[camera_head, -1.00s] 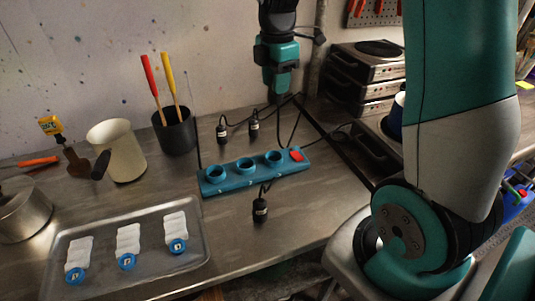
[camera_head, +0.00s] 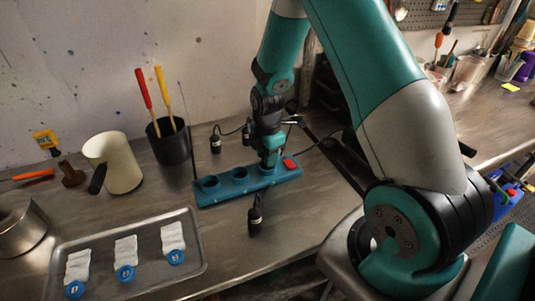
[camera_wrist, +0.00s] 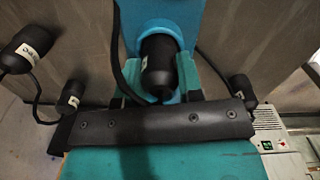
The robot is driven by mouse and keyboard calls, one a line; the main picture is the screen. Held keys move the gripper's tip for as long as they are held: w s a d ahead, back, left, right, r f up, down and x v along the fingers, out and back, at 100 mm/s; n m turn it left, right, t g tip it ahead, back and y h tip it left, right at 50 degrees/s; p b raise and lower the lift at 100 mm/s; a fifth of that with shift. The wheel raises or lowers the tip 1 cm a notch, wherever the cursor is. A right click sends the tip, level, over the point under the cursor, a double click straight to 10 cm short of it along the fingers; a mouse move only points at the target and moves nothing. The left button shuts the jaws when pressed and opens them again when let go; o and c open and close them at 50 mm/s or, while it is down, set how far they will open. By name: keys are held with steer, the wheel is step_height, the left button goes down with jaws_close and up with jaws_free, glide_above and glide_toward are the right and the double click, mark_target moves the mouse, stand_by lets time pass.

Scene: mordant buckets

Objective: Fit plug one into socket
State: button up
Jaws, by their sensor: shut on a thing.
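The teal socket strip (camera_head: 262,185) lies on the metal bench with a row of round sockets and a red switch at its right end. My gripper (camera_head: 269,160) points down over the rightmost socket and hides it in the head view. In the wrist view my gripper (camera_wrist: 160,82) is shut on a black plug (camera_wrist: 158,66) with a white label I cannot read. A blue socket ring (camera_wrist: 160,25) shows around the plug's end; how deep the plug sits I cannot tell. The left socket (camera_head: 208,183) and middle socket (camera_head: 240,175) look empty.
A tray (camera_head: 195,270) with tagged white cloths lies front left. A cream jug (camera_head: 122,165) and black pot (camera_head: 171,147) stand left.

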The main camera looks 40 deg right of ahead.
steer(key=shift+f, duration=0.25)
steer(key=shift+f, duration=0.2)
steer(key=o, duration=0.9)
steer(key=shift+o, duration=0.2)
steer(key=shift+r, duration=0.2)
